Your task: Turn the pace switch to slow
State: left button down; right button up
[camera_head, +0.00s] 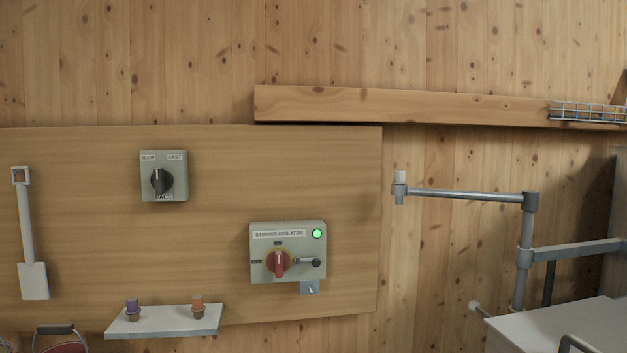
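The pace switch (179,190) is a square grey box on the wooden board, left of centre. It has a SLOW label at its upper left, a FAST label at its upper right and a PACE label below. Its black knob (160,182) has a grip that looks roughly upright; which label it points at is too small to tell. Neither of my grippers is in view, and nothing touches the switch.
A stirrer isolator box (259,273) with a red handle and lit green lamp is at the lower right. A white shovel (34,281) hangs at left. A small shelf (170,325) holds two stoppers. A jointed metal arm (460,194) stands at right.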

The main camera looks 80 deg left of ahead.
aim_at(162, 179)
jog(key=u, duration=3.55)
